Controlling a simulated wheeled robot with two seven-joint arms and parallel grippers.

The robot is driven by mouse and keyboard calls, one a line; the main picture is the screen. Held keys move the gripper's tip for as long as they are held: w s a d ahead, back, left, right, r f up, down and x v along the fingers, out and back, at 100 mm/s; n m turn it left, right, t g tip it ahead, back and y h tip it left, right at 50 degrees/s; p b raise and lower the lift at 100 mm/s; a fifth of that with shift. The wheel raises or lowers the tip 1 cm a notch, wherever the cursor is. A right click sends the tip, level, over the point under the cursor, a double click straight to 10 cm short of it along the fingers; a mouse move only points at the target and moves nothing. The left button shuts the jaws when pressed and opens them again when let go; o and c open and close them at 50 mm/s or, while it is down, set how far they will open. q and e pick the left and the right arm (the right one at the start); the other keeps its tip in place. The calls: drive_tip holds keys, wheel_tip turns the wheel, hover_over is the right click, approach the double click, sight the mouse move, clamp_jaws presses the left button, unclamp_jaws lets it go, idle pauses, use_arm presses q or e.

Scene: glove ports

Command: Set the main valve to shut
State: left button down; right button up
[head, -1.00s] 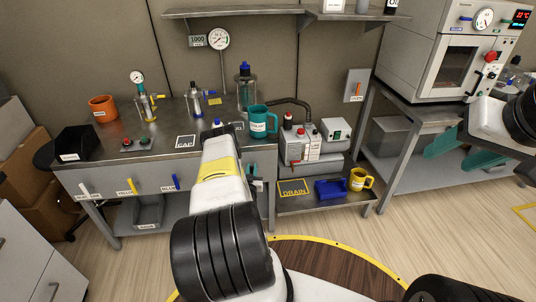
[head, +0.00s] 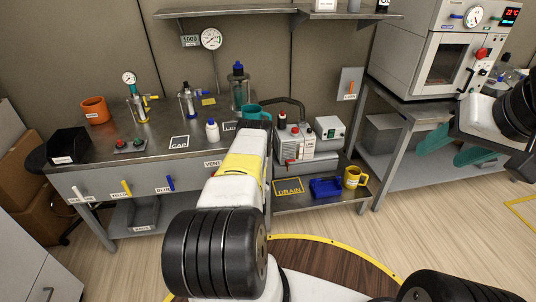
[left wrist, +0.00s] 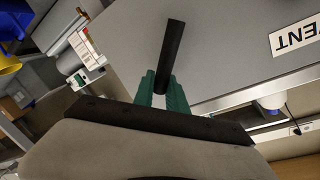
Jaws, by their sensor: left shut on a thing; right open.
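My left gripper (left wrist: 164,92) has green fingers shut on a black bar-shaped handle (left wrist: 170,45) at the bench's grey front, beside the VENT label (left wrist: 296,36). In the head view my left forearm hides this handle and the gripper. The VENT label (head: 213,163) shows just left of the forearm. A grey wall plate (head: 348,76) carries an orange handle (head: 350,88); its small label is hard to read, so I cannot tell which handle is the main valve. My right gripper (head: 458,147) is open and empty at the right, before the steel stand.
White, yellow and blue handles (head: 126,188) line the bench front (head: 100,183) at left. A teal mug (head: 253,111) and white bottle (head: 212,130) stand on the bench.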

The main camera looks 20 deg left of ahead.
use_arm(q)
drive_tip(key=shift+w+d+f+m+g+y, duration=0.15)
drive_tip(key=shift+d+f+m+g+y, duration=0.2)
drive_tip(key=shift+f+m, duration=0.75)
drive_tip(key=shift+w+d+f+m+g+y, duration=0.25)
drive_tip(key=shift+f+m, duration=0.35)
drive_tip(key=shift+m, duration=1.05)
drive_tip(key=shift+w+d+f+m+g+y, duration=0.1)
drive_tip(key=shift+d+f+m+g+y, duration=0.25)
drive_tip(key=shift+f+m, duration=0.75)
drive_tip(key=shift+r+m, duration=0.15)
drive_tip(key=shift+m, duration=0.1)
drive_tip(key=c, duration=1.3)
unclamp_jaws()
drive_tip(key=shift+c, duration=0.2)
drive_tip(key=v, duration=0.7)
drive_tip(key=shift+s+d, duration=0.25)
drive_tip(key=shift+s, duration=0.1)
